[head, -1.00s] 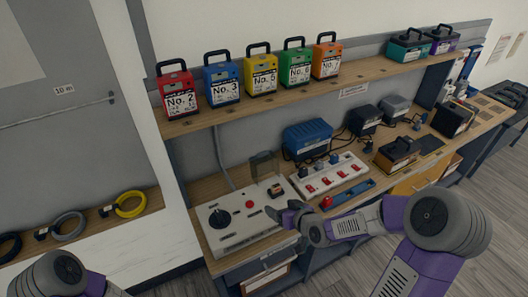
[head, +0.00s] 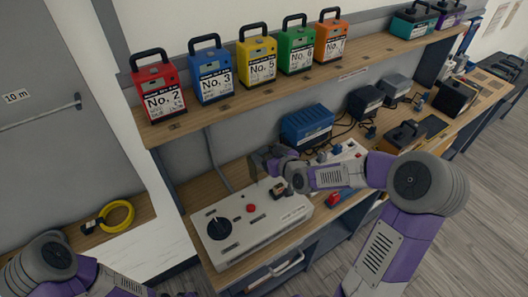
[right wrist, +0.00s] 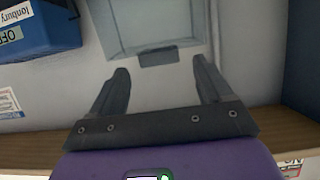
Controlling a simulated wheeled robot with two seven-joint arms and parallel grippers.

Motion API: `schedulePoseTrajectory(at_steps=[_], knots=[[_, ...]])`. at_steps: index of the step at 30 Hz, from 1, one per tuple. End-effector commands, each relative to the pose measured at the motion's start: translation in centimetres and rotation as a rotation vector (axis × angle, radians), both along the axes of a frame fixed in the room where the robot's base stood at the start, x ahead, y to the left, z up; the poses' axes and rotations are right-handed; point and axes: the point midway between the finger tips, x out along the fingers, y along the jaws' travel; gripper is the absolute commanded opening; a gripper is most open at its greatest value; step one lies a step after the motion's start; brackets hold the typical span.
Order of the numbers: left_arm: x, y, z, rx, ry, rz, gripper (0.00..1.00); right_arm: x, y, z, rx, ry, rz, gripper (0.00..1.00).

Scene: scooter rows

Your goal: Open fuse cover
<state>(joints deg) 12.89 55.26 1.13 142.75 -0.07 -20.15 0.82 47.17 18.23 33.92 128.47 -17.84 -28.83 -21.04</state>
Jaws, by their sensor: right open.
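The fuse cover (right wrist: 160,22) is a see-through panel with a grey tab (right wrist: 158,56) at its lower edge, in the right wrist view. In the head view it is hidden behind my right gripper; in the earlier head frame it stands raised at the back of the white control panel (head: 240,239). My right gripper (head: 262,158) is open over the panel's back edge. In the right wrist view its fingers (right wrist: 160,68) lie either side of the tab, with nothing visibly gripped. Contact cannot be told. My left arm shows at the lower left, its gripper out of view.
A blue box (head: 306,127) and cables stand behind my right arm. Several coloured numbered packs line the shelf (head: 220,108) above. A yellow cable coil (head: 118,214) lies at the left.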

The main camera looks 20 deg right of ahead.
Motion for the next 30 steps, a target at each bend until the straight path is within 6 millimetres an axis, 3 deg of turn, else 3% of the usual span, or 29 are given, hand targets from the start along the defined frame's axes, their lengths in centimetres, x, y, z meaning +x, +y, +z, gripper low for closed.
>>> schedulePoseTrajectory(at_steps=[6,15,30], knots=[[0.0,0.0,-0.3,0.0,-0.001,0.0,0.43,1.9,0.3,-0.9,0.001,0.001,0.0,0.79],[0.0,0.0,-0.3,0.0,-0.001,0.0,0.43,2.1,0.3,-0.9,-0.001,0.001,-0.001,0.79],[0.1,0.0,-0.3,0.0,-0.001,0.0,0.43,2.1,0.2,-0.9,0.0,0.001,-0.001,0.04]])
